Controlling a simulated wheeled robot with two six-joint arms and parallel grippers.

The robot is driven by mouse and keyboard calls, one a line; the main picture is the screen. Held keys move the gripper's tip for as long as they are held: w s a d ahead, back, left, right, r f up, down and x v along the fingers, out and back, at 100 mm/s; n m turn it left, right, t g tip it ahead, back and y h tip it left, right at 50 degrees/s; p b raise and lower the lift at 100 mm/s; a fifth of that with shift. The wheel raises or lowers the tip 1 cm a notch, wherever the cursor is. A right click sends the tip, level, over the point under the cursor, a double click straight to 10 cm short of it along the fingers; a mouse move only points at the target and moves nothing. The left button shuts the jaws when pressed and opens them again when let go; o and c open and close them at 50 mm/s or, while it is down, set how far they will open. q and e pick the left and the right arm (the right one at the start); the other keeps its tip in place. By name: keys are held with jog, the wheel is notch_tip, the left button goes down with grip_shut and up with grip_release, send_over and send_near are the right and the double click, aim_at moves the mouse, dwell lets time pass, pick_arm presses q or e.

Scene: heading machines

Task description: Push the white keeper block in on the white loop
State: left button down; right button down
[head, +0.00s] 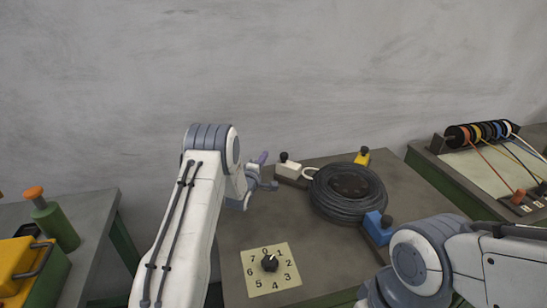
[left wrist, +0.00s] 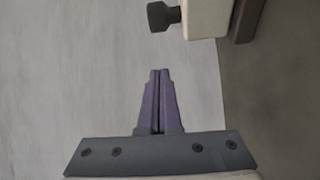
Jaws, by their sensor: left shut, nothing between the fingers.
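A black coil (head: 346,207) lies on the table (head: 237,233), with a yellow block (head: 362,157) behind it and a blue block (head: 377,229) in front. A numbered dial plate (head: 254,288) is at the front. Side tables stand left and right.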

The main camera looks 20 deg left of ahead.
aim_at(289, 165)
pick_arm(q)
jog(key=shift+w+d+p, duration=0.2)
jog(key=shift+d, duration=0.7)
jog(key=shift+w+d+p, duration=0.15)
jog(key=shift+w+d, duration=0.05)
jog(key=shift+d, duration=0.7)
jog(key=shift+f, duration=0.1)
jog(key=d+b, duration=0.1)
jog(key=d, duration=0.2)
jog(key=s+d+b, duration=0.1)
jog(key=d, duration=0.1)
jog(key=shift+s+d, duration=0.1)
jog(key=shift+d, duration=0.3)
